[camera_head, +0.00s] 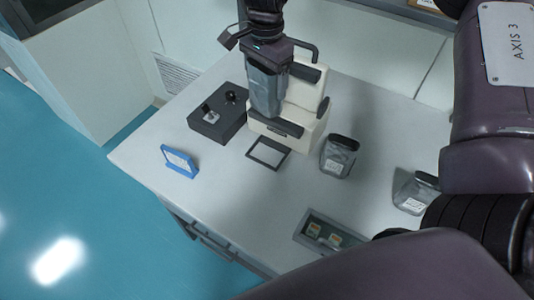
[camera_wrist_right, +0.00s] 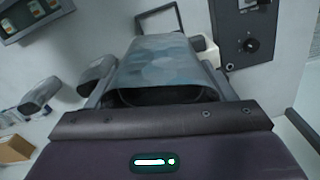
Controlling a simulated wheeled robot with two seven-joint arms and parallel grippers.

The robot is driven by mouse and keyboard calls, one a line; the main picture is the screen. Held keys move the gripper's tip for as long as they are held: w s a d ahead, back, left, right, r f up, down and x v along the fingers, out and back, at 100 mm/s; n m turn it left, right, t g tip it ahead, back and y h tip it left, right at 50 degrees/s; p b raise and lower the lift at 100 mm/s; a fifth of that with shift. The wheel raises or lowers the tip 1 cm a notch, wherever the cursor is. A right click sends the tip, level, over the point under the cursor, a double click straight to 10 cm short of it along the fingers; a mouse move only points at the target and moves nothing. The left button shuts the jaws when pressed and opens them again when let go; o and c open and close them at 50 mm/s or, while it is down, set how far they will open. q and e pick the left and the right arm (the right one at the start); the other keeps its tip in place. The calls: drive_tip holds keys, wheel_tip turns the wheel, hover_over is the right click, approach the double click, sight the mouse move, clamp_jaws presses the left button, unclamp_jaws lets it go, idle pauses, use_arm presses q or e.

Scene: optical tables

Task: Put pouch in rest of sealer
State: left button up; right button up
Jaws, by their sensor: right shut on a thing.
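A grey-blue pouch (camera_head: 264,92) hangs in my right gripper (camera_head: 283,62), which is shut on it. The pouch is in front of and above the cream sealer (camera_head: 312,98), hiding part of it. It also fills the middle of the right wrist view (camera_wrist_right: 160,62), held between the fingers. The sealer has dark bars on its upper and lower parts. A thin dark rectangular frame, apparently the rest (camera_head: 250,154), lies on the table just before the sealer; it also shows in the right wrist view (camera_wrist_right: 139,24). The pouch is apart from this frame. My left gripper is not in view.
A dark box with knobs (camera_head: 207,130) stands left of the sealer. A blue sign (camera_head: 180,161) stands near the table's left edge. Two other pouches, one (camera_head: 339,157) and another (camera_head: 413,190), stand to the right. A grey tray (camera_head: 303,238) with small items lies at the front.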

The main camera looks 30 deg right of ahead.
sight(267, 108)
drive_tip(key=shift+d+n, duration=0.15)
drive_tip(key=shift+n, duration=1.05)
drive_tip(key=shift+f, duration=0.35)
wheel_tip(267, 108, down, 8)
drive_tip(key=shift+s+f+b, duration=0.1)
drive_tip(key=shift+b, duration=0.45)
wheel_tip(267, 108, down, 11)
drive_tip(key=shift+f+p, duration=0.1)
drive_tip(key=shift+p, duration=1.1)
